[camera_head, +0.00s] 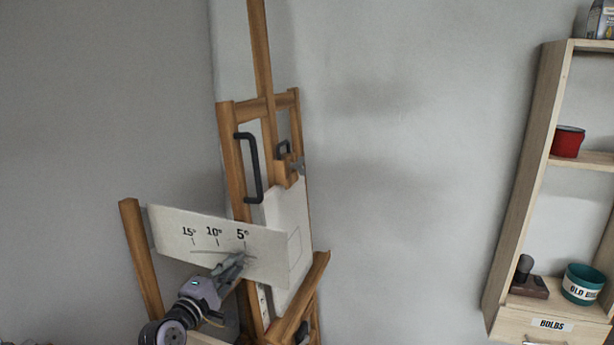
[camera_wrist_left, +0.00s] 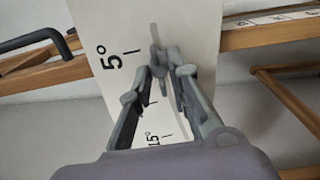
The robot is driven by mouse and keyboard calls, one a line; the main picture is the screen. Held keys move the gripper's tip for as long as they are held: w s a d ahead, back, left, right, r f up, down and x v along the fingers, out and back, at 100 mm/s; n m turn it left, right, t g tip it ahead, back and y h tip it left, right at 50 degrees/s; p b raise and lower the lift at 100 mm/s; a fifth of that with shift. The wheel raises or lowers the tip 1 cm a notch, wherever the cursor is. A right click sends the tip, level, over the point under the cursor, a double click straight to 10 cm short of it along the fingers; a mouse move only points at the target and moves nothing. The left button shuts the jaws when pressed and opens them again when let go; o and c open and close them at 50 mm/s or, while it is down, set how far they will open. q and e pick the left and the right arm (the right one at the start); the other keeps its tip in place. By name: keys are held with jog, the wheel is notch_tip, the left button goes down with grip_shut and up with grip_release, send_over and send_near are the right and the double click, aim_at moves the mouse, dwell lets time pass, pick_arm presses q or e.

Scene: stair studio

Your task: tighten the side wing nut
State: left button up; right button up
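A wooden easel (camera_head: 262,60) stands against the wall, with a white angle plate (camera_head: 175,230) marked 15°, 10° and 5° across its lower part. The plate fills the upper middle of the left wrist view (camera_wrist_left: 205,25). My left gripper (camera_head: 238,260) is in front of the plate, just below the 5° mark. In the left wrist view its fingertips (camera_wrist_left: 166,72) are close together. A small grey shape lies at the tips and a thin grey pointer (camera_wrist_left: 155,38) runs beyond them. I cannot make out the wing nut clearly, nor whether the fingers grip it. My right gripper is out of view.
Black handles (camera_head: 254,170) stick out from the easel's upright above the plate. Wooden easel bars (camera_head: 143,260) flank the plate. A wooden shelf (camera_head: 515,190) with a red pot (camera_head: 567,142) and a teal pot (camera_head: 582,284) stands at the right. Bare wall lies between.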

pick_arm(q)
jog(key=shift+o, duration=0.8)
jog(key=p+v, duration=0.2)
jog(key=v, duration=0.4)
jog(key=shift+p, duration=0.3)
